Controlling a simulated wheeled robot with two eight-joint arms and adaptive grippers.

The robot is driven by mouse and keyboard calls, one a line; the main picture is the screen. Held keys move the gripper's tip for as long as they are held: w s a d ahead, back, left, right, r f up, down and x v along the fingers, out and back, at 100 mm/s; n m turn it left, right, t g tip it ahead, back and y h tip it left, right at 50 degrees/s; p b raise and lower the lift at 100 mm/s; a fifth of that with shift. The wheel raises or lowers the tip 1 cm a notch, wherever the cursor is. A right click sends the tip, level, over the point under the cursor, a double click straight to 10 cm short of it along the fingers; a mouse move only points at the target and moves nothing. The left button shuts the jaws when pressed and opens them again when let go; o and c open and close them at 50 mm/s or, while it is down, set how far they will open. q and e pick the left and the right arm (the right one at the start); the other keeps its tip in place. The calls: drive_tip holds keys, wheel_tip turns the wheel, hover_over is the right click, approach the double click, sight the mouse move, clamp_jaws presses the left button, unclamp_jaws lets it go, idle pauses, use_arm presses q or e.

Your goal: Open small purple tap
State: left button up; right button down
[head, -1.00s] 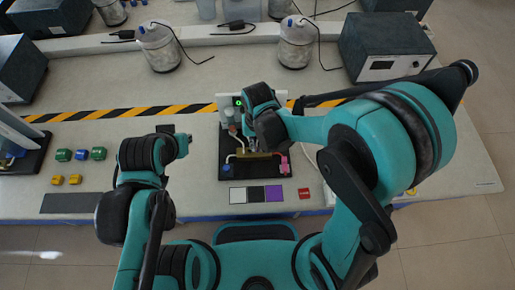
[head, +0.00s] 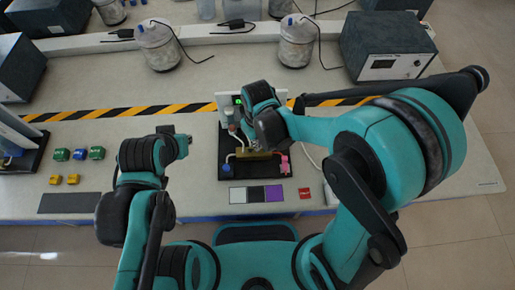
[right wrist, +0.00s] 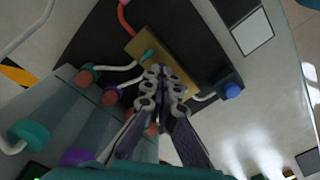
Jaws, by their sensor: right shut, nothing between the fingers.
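In the right wrist view, a small purple tap with a reddish end (right wrist: 111,96) is left of my right gripper (right wrist: 164,78). A larger purple knob (right wrist: 76,157) shows lower left. My right gripper is shut and empty, its tips in front of a brass block (right wrist: 178,64) with a small teal lever. I cannot tell whether the tips touch it. In the head view my right gripper (head: 270,132) is over the black board (head: 229,156) and hides part of it. My left gripper (head: 183,144) is left of the board; its fingers are unclear.
A blue tap (right wrist: 231,90) and a green tap (right wrist: 86,74) flank the brass block in the right wrist view. A pink piece (head: 285,164) is at the board's right. Green and blue pieces (head: 79,154) lie at the left. A grey box (head: 387,47) stands at the back right.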

drive_tip(key=n, duration=0.6)
drive_tip(key=shift+b, duration=0.4)
drive_tip(key=shift+n, duration=0.5)
drive_tip(key=shift+n, duration=1.2)
drive_tip(key=n, duration=0.4)
drive_tip(key=shift+b, duration=0.35)
drive_tip(key=c, duration=2.1)
unclamp_jaws()
drive_tip(key=shift+o, duration=0.2)
